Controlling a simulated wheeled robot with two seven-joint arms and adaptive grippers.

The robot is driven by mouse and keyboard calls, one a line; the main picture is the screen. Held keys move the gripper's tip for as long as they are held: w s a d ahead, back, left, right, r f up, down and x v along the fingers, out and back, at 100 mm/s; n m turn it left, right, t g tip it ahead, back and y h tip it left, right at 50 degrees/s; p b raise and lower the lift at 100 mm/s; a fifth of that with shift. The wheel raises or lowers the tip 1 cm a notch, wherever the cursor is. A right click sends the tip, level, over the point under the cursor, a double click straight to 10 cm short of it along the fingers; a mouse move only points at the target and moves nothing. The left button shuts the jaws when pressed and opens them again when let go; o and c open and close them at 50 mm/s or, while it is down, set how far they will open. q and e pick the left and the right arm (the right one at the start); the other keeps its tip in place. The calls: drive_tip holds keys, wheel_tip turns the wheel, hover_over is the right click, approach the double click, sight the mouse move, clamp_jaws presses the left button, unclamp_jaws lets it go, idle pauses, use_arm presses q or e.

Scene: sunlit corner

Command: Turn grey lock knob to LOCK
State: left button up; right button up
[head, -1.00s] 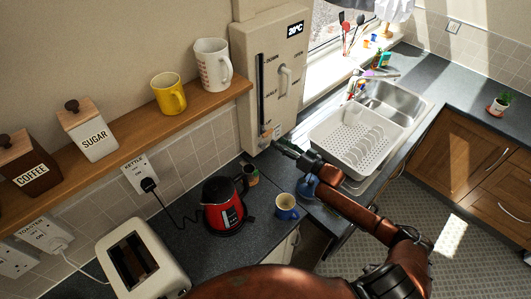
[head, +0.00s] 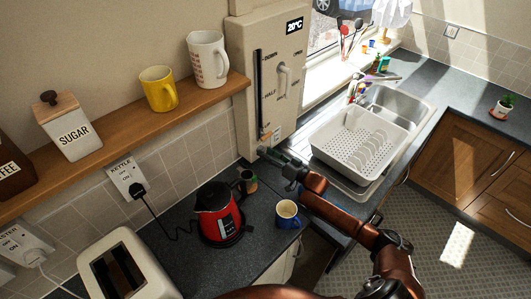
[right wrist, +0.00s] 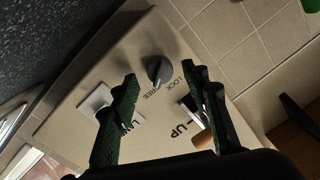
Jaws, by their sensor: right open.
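The grey lock knob (right wrist: 158,69) is on the cream wall panel (right wrist: 75,125), with the words LOCK and FREE printed beside it. Its ridge seems to point towards FREE. In the head view the panel (head: 245,90) hangs on the wall, and I cannot make out the knob there. My right gripper (right wrist: 163,80) is open, its two dark green fingers on either side of the knob in the picture. I cannot tell whether they touch it. In the head view the right gripper (head: 268,153) is at the panel's lower end. My left gripper is not in view.
Near the fingers are a white switch plate (right wrist: 95,103) and a tan lever end (right wrist: 203,138) by the word UP. Below the panel, a red kettle (head: 217,212) and a blue mug (head: 287,213) stand on the counter. A dish rack (head: 350,150) is to the right.

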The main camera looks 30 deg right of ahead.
drive_tip(key=shift+w+a, duration=0.25)
drive_tip(key=shift+w, duration=0.3)
clamp_jaws()
drive_tip(key=shift+n, duration=0.4)
drive_tip(key=n, duration=1)
drive_tip(key=shift+s+a+r+n+g+h+p, duration=0.1)
drive_tip(key=shift+n+g+h+p, duration=0.2)
drive_tip(key=shift+h, duration=0.1)
idle(0.3)
